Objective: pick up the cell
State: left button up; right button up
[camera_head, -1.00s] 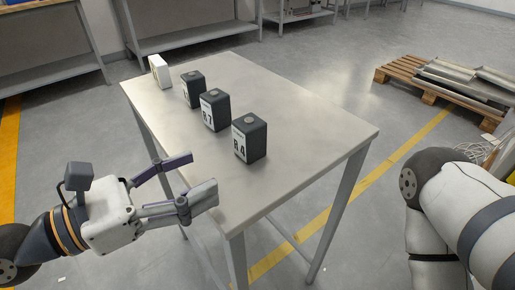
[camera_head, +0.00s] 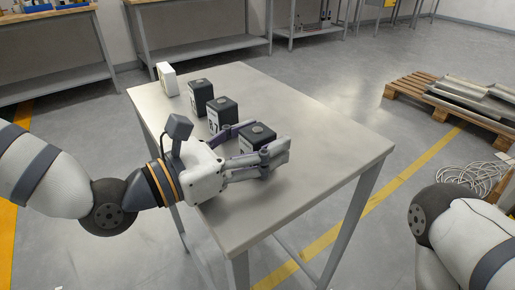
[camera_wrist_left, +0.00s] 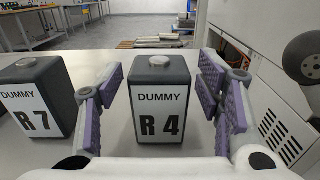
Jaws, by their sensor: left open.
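A dark grey block cell labelled DUMMY R 4 stands upright on the table; its top shows in the head view (camera_head: 257,133) and its white label face in the left wrist view (camera_wrist_left: 160,115). My left gripper (camera_head: 262,144) is open, with its fingers to either side of this cell; they also show in the left wrist view (camera_wrist_left: 162,88). Small gaps show between the purple pads and the cell. A similar cell labelled R 7 (camera_head: 223,112) stands beside it, at the left in the wrist view (camera_wrist_left: 36,98). My right gripper is out of view.
Another dark cell (camera_head: 200,97) and a white block (camera_head: 166,79) continue the row along the metal table (camera_head: 320,135). The table's right part is clear. A pallet with metal pieces (camera_head: 450,98) and coiled cable (camera_head: 470,178) lie on the floor at right.

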pick_arm(q)
jog(key=c, duration=1.4)
